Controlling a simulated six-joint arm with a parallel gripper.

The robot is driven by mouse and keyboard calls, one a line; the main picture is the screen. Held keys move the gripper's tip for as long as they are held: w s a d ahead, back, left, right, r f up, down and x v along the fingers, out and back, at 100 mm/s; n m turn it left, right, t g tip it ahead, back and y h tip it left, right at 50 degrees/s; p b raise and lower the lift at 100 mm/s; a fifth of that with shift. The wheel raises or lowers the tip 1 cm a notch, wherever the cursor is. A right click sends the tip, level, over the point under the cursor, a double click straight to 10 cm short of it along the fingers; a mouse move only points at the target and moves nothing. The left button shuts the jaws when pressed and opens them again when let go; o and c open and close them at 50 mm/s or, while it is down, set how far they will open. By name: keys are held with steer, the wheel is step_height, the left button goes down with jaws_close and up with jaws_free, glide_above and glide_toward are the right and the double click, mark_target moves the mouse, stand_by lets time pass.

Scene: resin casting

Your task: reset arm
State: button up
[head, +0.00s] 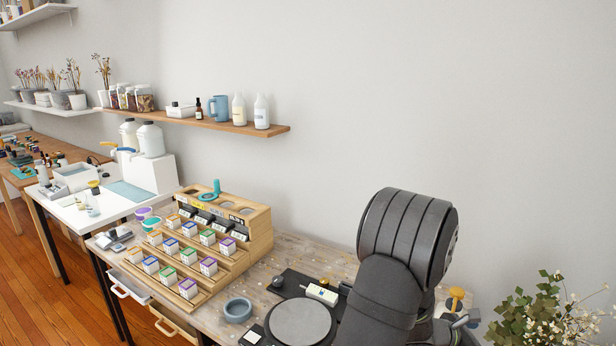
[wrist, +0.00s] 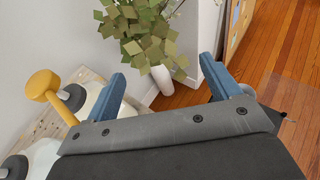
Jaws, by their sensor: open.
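My gripper (wrist: 156,85) shows in the wrist view with its two blue fingers spread wide apart. It is open, and nothing is between the fingers. Beyond the fingers, the wrist view looks past the bench to a potted plant and the floor. In the head view my dark arm rises over the right end of the workbench (head: 330,258).
A yellow-knobbed tool (wrist: 42,85) is left of my gripper. A leafy plant (wrist: 150,30) stands in a white vase (wrist: 162,80) beyond it. A wooden stepped rack (head: 262,240) holds several small boxes.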

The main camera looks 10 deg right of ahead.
steer(key=w+a+r, duration=0.2)
steer(key=w+r, duration=0.2)
steer(key=r, duration=0.2)
steer(key=w+a+r+m+g, duration=0.1)
steer(key=w+a+r, duration=0.2)
steer(key=w+r, duration=0.1)
steer(key=shift+w+a+r+g, duration=0.25)
steer(key=shift+w+r+g, duration=0.05)
steer(key=shift+r, duration=0.6)
steer(key=o, duration=0.4)
